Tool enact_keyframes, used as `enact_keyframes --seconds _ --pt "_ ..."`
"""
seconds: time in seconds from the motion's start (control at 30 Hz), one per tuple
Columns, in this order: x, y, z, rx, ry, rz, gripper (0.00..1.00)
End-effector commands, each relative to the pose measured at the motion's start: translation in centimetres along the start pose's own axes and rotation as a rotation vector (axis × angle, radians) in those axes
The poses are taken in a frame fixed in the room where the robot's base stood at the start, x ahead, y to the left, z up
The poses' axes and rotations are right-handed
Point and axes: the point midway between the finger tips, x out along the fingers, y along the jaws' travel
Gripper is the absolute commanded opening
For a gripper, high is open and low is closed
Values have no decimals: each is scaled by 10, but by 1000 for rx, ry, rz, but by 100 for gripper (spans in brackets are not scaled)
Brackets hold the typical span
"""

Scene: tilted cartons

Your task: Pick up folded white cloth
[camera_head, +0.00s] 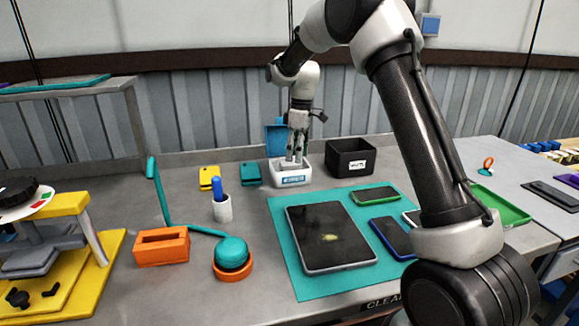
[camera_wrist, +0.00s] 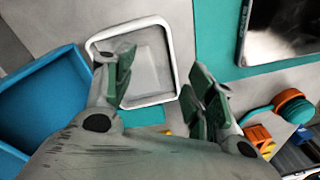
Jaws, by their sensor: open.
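A small white tray (camera_head: 291,180) with a blue label stands on the grey bench near the back, and shows in the wrist view as a white rim (camera_wrist: 172,45). A pale grey-white surface (camera_wrist: 152,62) shows inside it; I cannot tell clearly whether this is the folded white cloth, as no folds are distinct. My gripper (camera_head: 295,157) points down over this tray, with its fingertips low at the opening. In the wrist view my gripper (camera_wrist: 163,86) has its two fingers apart, one over each side of the tray. Nothing shows between them.
A black labelled box (camera_head: 350,160) stands close on the right, and a blue bin (camera_head: 277,138) close behind. A teal mat (camera_head: 308,285) holds a tablet (camera_head: 330,238) and phones. A white pen cup (camera_head: 222,210), orange block (camera_head: 162,250) and teal lamp (camera_head: 231,252) stand to the left.

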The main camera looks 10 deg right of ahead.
Motion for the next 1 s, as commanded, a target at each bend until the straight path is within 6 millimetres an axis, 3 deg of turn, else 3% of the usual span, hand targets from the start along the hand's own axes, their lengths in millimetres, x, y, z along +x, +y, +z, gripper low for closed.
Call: enact_keyframes --seconds 0.03,0.17,0.37,1.0 --pt "-7 11 -11 -79 19 15 55" --pt "-35 22 -28 -291 54 54 55" --pt "-36 19 -27 -493 48 45 55" --pt "40 22 -26 -522 47 45 55"
